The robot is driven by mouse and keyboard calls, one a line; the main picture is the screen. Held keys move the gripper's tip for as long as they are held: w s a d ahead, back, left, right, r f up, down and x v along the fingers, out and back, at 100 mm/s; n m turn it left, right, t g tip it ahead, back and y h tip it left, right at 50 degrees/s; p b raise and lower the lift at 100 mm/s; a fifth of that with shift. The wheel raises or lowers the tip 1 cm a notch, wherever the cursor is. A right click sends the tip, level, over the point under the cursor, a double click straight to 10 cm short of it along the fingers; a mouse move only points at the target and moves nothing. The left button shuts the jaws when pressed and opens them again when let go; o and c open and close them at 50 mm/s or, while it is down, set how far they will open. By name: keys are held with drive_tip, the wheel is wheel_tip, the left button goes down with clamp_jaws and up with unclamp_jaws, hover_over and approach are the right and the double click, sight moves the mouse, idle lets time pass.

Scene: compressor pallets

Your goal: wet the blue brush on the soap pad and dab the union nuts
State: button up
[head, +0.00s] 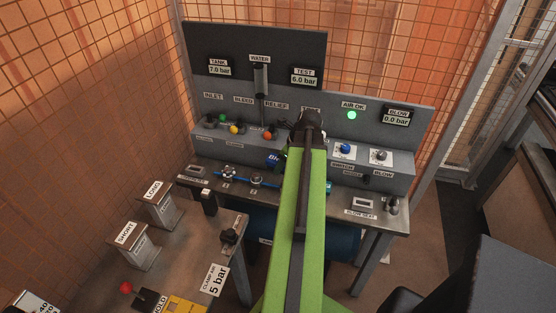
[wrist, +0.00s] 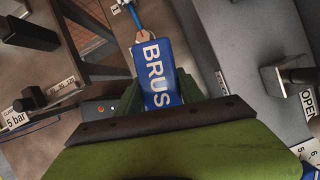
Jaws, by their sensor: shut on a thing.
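The blue brush (wrist: 160,78) is held in my gripper (wrist: 162,92). Its block carries white letters reading "BRUS", and its pale tip (wrist: 143,36) points to the top of the wrist view, close to a blue pipe. In the head view, part of a blue lettered block (head: 273,159) shows beside my gripper (head: 290,152), above the bench. A blue pipe run with metal union nuts (head: 228,172) (head: 256,180) lies along the bench front, partly hidden behind my arm. Whether the tip touches a nut cannot be told. I cannot make out the soap pad.
The grey panel (head: 255,55) stands behind, with coloured valve knobs (head: 234,129), gauges and a green AIR OK light (head: 351,115). A side table (head: 195,262) at left bears LONG (head: 160,208) and SHORT (head: 131,247) blocks. Orange mesh encloses the back.

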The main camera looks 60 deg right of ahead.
drive_tip(key=shift+s+a+r, duration=0.1)
drive_tip(key=shift+s+r, duration=0.05)
drive_tip(key=shift+s, duration=0.1)
drive_tip(key=shift+s+r, duration=0.1)
drive_tip(key=shift+r, duration=0.05)
drive_tip(key=shift+s+d+r+n+p, duration=0.25)
drive_tip(key=shift+d+n+p, duration=0.2)
drive_tip(key=shift+n, duration=0.25)
drive_tip(key=shift+s+n+y, duration=0.3)
drive_tip(key=shift+n+y, duration=0.1)
wheel_tip(320, 180, down, 6)
drive_tip(key=b, duration=0.5)
drive_tip(key=shift+w+a+b, duration=0.1)
drive_tip(key=shift+b, duration=0.3)
drive_tip(key=shift+f+b, duration=0.55)
drive_tip(key=shift+b, duration=0.05)
drive_tip(key=shift+r, duration=0.1)
